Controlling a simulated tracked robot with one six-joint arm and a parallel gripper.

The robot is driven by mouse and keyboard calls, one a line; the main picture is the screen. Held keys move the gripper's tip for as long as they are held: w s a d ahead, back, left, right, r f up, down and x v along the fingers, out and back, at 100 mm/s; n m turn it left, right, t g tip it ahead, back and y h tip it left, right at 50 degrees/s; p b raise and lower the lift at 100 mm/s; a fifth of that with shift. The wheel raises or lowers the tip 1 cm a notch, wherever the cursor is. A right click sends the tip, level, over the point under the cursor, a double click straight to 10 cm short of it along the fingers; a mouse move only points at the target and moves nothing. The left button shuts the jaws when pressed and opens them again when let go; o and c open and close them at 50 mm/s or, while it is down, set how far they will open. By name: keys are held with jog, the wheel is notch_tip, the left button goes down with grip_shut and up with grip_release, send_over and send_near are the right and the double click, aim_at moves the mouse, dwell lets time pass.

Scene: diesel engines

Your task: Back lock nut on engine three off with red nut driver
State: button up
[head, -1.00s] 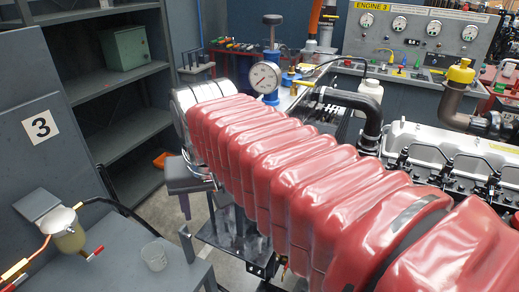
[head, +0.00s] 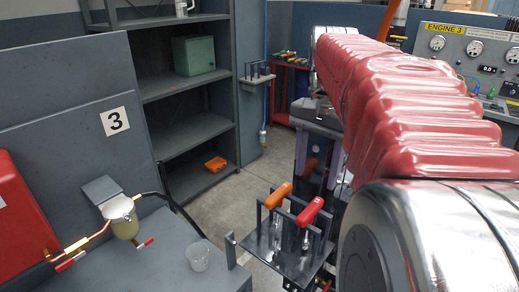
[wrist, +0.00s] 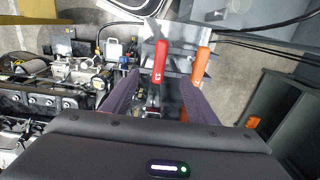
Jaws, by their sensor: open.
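The red nut driver (head: 310,212) stands handle-up in a dark metal rack (head: 262,258) in the head view. An orange-handled driver (head: 278,195) stands beside it on the left. My gripper (head: 318,165) is open and empty, pointing down behind the drivers. In the wrist view, the red nut driver (wrist: 160,62) appears between my spread fingers (wrist: 157,82), beyond their tips, and the orange driver (wrist: 202,66) lies to the right. I cannot see contact. Part of an engine (wrist: 60,85) shows at left in the wrist view. I cannot make out the back lock nut.
A grey bench (head: 160,262) with a clear cup (head: 198,256) and a filter bowl (head: 121,217) stands at left. The engine three panel (head: 470,55) is at upper right. Floor is open between shelves and rack.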

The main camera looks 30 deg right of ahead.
aim_at(311, 207)
jog(key=shift+f, duration=0.15)
jog(key=shift+f, duration=5.35)
jog(key=shift+r, duration=0.1)
grip_shut()
notch_tip(311, 207, up, 16)
jog(key=shift+s, duration=0.15)
